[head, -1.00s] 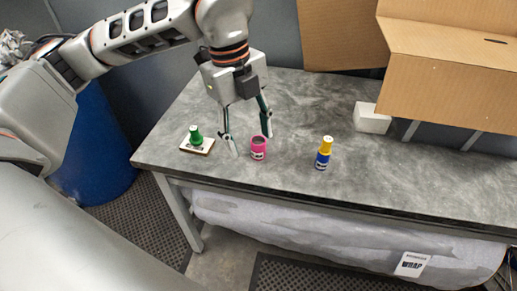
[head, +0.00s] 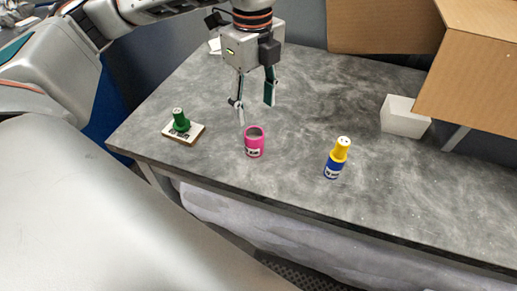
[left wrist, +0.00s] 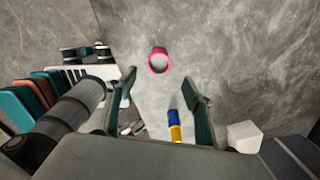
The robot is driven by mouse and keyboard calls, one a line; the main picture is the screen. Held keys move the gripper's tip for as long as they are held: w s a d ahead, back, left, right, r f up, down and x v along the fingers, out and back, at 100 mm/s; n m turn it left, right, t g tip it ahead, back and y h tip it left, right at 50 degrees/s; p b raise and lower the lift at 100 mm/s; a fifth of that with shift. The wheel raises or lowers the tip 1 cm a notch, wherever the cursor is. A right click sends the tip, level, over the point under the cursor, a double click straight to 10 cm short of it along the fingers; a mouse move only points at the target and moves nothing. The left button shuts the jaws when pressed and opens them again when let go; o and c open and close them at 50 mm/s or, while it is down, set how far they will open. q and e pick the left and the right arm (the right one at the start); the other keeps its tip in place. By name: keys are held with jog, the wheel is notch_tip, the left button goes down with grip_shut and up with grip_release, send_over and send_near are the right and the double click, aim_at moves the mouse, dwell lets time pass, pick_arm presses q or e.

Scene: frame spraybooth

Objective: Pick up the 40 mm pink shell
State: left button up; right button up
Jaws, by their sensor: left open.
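The pink shell (head: 254,146) is a short open cup with a white label, standing upright on the grey table. In the left wrist view its pink ring (left wrist: 159,61) shows beyond the fingertips, with its hollow inside visible. My left gripper (head: 256,112) is open and empty, above and behind the shell in the head view, apart from it. The left fingers also show in the left wrist view (left wrist: 161,88). My right gripper is in neither view.
A green piece (head: 180,121) stands on a small white-topped board (head: 196,136) left of the shell. A white block (head: 404,117) and cardboard box (head: 473,75) are at the right. Table between them is clear.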

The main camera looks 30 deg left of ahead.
aim_at(254, 134)
pick_arm(q)
notch_tip(254, 134, down, 2)
jog(key=shift+w+f, duration=0.15)
jog(key=shift+f+b, duration=0.3)
jog(key=shift+f, duration=0.4)
jog(key=f, duration=0.5)
jog(key=shift+s+a+f, duration=0.1)
jog(key=shift+s+f, duration=0.1)
jog(key=shift+f, duration=0.2)
jog(key=c, duration=1.2)
